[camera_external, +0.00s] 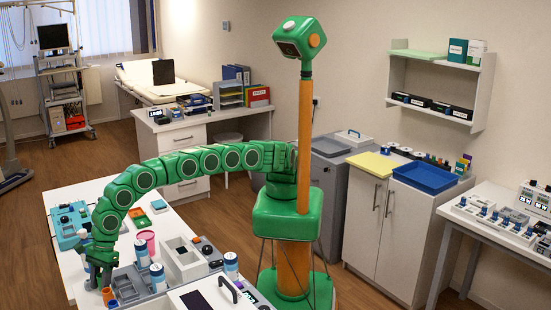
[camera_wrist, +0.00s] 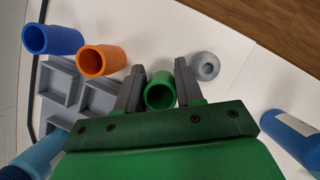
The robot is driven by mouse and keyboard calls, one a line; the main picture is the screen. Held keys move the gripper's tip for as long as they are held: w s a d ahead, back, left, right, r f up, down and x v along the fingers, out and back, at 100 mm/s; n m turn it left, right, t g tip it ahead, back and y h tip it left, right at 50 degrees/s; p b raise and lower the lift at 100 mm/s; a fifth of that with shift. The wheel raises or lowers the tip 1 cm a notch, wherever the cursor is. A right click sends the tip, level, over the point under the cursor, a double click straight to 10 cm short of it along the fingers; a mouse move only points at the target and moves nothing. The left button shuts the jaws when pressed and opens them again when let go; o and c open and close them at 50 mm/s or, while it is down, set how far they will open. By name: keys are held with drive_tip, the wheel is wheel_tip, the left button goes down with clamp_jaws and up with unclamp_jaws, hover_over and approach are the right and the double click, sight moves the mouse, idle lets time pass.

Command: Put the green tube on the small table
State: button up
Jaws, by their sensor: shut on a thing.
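The green tube (camera_wrist: 161,95) is a short hollow cylinder, seen from its open end in the wrist view. My gripper (camera_wrist: 158,90) is shut on it, with one dark finger on each side. In the external view my gripper (camera_external: 98,278) is low over the near left end of the white table (camera_external: 92,190); the tube cannot be made out clearly there. Whether the tube touches the surface below is unclear. Which table is the small one cannot be told for sure; a white table (camera_external: 490,200) with devices stands at the right.
Close by are an orange tube (camera_wrist: 100,60), a blue tube (camera_wrist: 55,40), a grey divided tray (camera_wrist: 60,85), a clear round piece (camera_wrist: 205,66) and a blue bottle (camera_wrist: 290,135). A white cabinet (camera_external: 385,225) holds a blue tray (camera_external: 427,177). Open floor lies between the furniture.

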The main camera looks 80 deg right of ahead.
drive_tip(key=shift+f, duration=0.35)
drive_tip(key=o, duration=0.8)
drive_tip(key=shift+r, duration=0.1)
drive_tip(key=v, duration=1.2)
